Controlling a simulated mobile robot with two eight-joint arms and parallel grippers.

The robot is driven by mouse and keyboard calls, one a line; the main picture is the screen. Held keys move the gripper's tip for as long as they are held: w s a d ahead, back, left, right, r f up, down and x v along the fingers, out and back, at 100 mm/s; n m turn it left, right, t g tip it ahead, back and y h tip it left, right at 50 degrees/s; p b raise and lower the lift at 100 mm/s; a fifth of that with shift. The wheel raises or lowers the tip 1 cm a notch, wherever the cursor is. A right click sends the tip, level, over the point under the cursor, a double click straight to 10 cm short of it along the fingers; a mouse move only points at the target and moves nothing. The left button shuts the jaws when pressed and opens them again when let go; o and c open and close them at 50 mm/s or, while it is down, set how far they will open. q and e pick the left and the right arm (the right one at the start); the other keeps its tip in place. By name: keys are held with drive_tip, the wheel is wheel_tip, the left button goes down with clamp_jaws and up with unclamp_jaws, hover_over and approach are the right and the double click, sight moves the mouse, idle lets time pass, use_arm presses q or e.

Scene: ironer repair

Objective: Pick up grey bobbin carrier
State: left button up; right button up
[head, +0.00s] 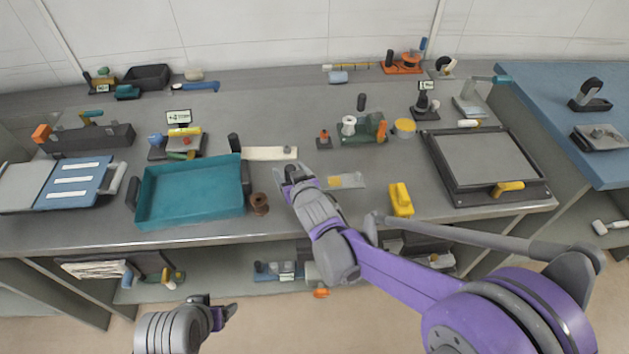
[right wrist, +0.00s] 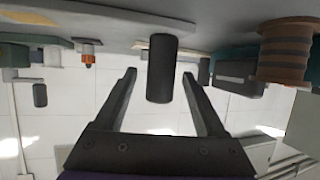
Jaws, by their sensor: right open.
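A dark grey cylinder (right wrist: 162,68), which looks like the grey bobbin carrier, stands on the bench in the right wrist view, where the bench appears at the top. My right gripper (head: 290,176) is open near the bench's front edge. In the right wrist view its fingers (right wrist: 160,88) lie on either side of the cylinder with visible gaps. In the head view the cylinder is largely hidden at the gripper. My left gripper (head: 225,312) is low in front of the bench, away from the objects; its jaw opening is unclear.
A brown spool (head: 259,204) and a teal tray (head: 190,222) are left of the right gripper. A clear strip (head: 346,181) and a yellow block (head: 400,200) lie to its right. A small orange-topped piece (head: 324,140) stands behind. Bare bench lies between the strip and yellow block.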

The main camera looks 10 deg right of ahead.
drive_tip(key=shift+c, duration=0.3)
clamp_jaws()
